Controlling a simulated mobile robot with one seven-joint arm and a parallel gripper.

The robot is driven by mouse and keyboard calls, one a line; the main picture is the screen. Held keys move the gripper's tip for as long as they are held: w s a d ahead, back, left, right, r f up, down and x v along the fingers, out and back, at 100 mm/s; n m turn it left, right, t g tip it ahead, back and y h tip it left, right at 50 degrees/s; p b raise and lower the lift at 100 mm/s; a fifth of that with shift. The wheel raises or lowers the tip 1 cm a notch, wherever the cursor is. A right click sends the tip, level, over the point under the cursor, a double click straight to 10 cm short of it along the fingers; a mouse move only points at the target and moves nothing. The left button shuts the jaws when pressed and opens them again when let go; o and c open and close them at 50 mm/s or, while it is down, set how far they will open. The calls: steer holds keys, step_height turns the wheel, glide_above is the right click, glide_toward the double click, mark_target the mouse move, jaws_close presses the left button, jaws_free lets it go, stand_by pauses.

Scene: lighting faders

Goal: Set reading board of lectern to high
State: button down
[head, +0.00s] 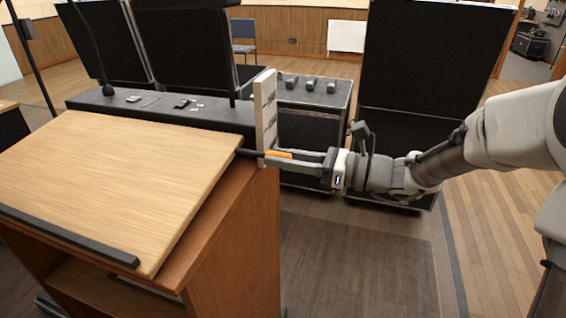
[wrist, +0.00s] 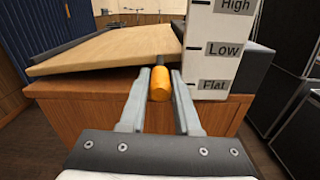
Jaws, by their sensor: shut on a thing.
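The lectern's reading board (head: 120,180) is a pale wooden panel on a brown wooden lectern (head: 235,245), tilted slightly. It also shows in the wrist view (wrist: 110,50). A white upright scale (wrist: 215,50) beside the board carries the labels High, Low and Flat from top to bottom; it also shows in the head view (head: 265,110). An orange handle (wrist: 160,84) stands at the board's right edge, level with the area between Low and Flat. My gripper (wrist: 160,90) is shut on the orange handle, with one finger on each side. The handle partly shows in the head view (head: 279,154).
Black flight cases (head: 315,115) stand behind and to the right of the lectern. A dark console (head: 165,108) with small controls runs along the lectern's far side. Open floor (head: 350,260) lies to the right of the lectern.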

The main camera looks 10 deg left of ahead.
step_height(320, 180, up, 8)
steer(key=s+n+p, duration=0.2)
steer(key=n, duration=0.1)
steer(key=shift+s+a, duration=0.15)
steer(key=c, duration=0.6)
jaws_free()
steer(key=shift+f, duration=0.1)
steer(key=d, duration=0.5)
steer(key=s+d+p, duration=0.1)
steer(key=d, duration=0.5)
steer(key=d+p, duration=0.1)
steer(key=d, duration=0.5)
steer(key=shift+s+d, duration=0.15)
steer(key=shift+d, duration=0.1)
